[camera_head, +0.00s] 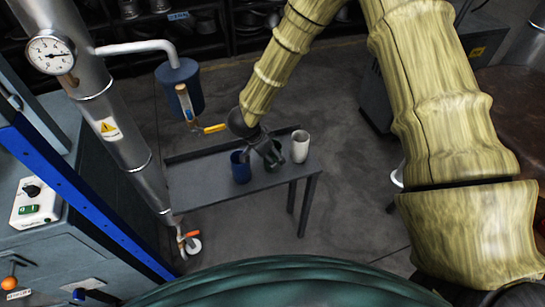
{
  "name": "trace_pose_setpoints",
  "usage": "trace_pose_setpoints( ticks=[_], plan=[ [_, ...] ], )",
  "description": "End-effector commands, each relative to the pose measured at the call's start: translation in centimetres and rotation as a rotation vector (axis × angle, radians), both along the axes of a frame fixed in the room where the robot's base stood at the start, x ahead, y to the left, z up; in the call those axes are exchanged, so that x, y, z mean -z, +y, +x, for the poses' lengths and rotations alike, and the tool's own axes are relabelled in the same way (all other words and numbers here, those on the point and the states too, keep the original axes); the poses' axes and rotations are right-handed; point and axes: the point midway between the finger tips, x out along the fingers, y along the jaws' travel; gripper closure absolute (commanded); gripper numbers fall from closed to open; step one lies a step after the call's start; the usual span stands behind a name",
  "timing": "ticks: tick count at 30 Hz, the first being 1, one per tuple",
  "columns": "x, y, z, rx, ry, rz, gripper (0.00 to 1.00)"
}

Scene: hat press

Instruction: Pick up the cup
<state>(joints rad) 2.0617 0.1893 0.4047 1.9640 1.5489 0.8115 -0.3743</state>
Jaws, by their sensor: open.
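A blue cup (240,168) stands on a narrow dark grey table (225,193). A white cup (301,146) stands on the same table to its right. My gripper (273,158) is open, low over the table between the two cups. It is nearer to the blue cup in the picture. I see nothing held in it, but its dark fingers merge with the dark table. I cannot tell how high the fingertips are or whether they touch anything.
A pipe with a gauge (51,55) and a blue-framed machine (70,200) stand at the left. A blue canister (179,88) with a yellow-handled valve (214,128) is behind the table. Dark shelves (240,25) line the back. Floor (345,215) is clear to the right.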

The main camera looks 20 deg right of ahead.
Motion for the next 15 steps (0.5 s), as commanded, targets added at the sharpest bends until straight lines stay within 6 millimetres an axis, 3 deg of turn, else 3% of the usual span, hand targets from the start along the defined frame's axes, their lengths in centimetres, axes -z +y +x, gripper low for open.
trace_pose_setpoints(
  ticks=[4,11,15],
  plan=[
    [1.4,-0.6,0.2,0.000,0.000,-0.002,0.24],
    [1.6,-0.7,0.2,0.000,0.000,-0.001,0.24],
    [1.6,-0.7,0.2,0.000,0.000,-0.001,0.46]
  ],
)
